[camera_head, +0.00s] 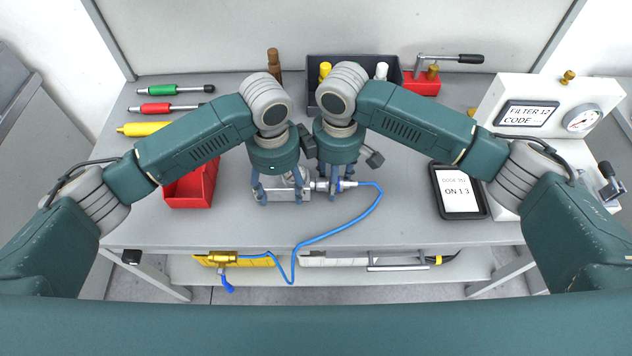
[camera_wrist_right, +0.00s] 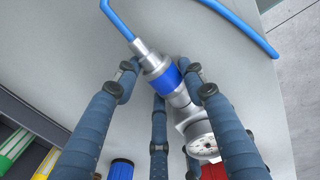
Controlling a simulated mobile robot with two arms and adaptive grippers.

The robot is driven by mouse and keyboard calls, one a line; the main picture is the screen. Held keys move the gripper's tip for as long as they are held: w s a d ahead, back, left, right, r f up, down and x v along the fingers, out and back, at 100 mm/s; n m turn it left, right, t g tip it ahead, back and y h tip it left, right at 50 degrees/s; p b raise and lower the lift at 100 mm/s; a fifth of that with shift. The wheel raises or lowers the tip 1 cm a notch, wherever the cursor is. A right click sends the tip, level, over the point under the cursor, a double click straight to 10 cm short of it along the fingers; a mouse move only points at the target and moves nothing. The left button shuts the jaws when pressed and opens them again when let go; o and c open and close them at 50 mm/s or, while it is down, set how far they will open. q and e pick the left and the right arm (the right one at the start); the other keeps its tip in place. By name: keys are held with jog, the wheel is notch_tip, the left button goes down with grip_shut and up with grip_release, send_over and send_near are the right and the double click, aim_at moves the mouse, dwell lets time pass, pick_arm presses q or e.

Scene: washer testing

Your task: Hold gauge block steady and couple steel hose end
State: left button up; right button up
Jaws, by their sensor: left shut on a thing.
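The steel gauge block (camera_head: 298,196) with its round dial sits near the front middle of the table. My left gripper (camera_head: 282,192) is shut on it from above, and its fingers hide part of it. In the right wrist view, the dial (camera_wrist_right: 204,147) faces the camera. The steel hose end (camera_wrist_right: 160,70) has a blue collar and a blue hose, and lines up with the block's port. The two look touching; I cannot tell if they are locked. My right gripper (camera_wrist_right: 158,72) has fingers on both sides of the hose end; its grip is unclear.
The blue hose (camera_head: 350,222) loops over the table's front edge to a brass valve (camera_head: 222,257). A red bin (camera_head: 190,188) stands left, a dark bin (camera_head: 318,66) behind. A tablet (camera_head: 460,192) and a white gauge panel (camera_head: 545,112) are right. Screwdriver-like tools (camera_head: 168,107) lie back left.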

pick_arm(q)
jog(key=shift+d, duration=0.15)
pick_arm(e)
jog(key=o, duration=0.4)
jog(key=shift+a, duration=0.15)
jog(key=shift+c, duration=0.2)
jog(key=shift+r, duration=0.1)
notch_tip(320, 180, up, 12)
pick_arm(q)
jog(key=o, duration=2)
